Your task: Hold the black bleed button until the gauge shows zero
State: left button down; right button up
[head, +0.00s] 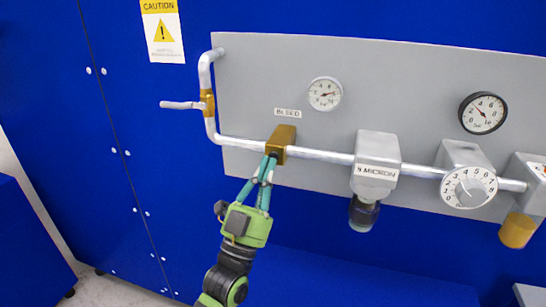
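The brass bleed block (281,142) sits on the pipe below the BLEED label (287,113). The black bleed button does not show; my fingertips cover the block's lower left side. My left gripper (269,160) reaches up from below, its teal fingers drawn together with the tips at the block's underside. Whether they touch or press anything cannot be told. A small white gauge (325,94) right of the label has a reddish needle pointing right. A black-rimmed gauge (482,113) farther right has its needle pointing up and left. My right gripper is out of view.
A pipe (325,155) runs along the grey panel (400,85). A brass valve with a lever (182,105) is at left. A filter (376,165), a dial (469,187) and a brass-ended unit (517,230) stand to the right. A blue cabinet (70,130) is at left.

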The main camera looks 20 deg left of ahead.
pick_arm(q)
jog(key=shift+w, duration=0.25)
jog(key=shift+w, duration=0.35)
dwell(0.7)
jog(key=shift+s, duration=0.1)
dwell(4.4)
jog(key=shift+s, duration=0.65)
jog(key=shift+s+a+p, duration=0.1)
jog(key=shift+s+p, duration=0.9)
jog(key=shift+s, duration=1.5)
jog(key=shift+f, duration=0.1)
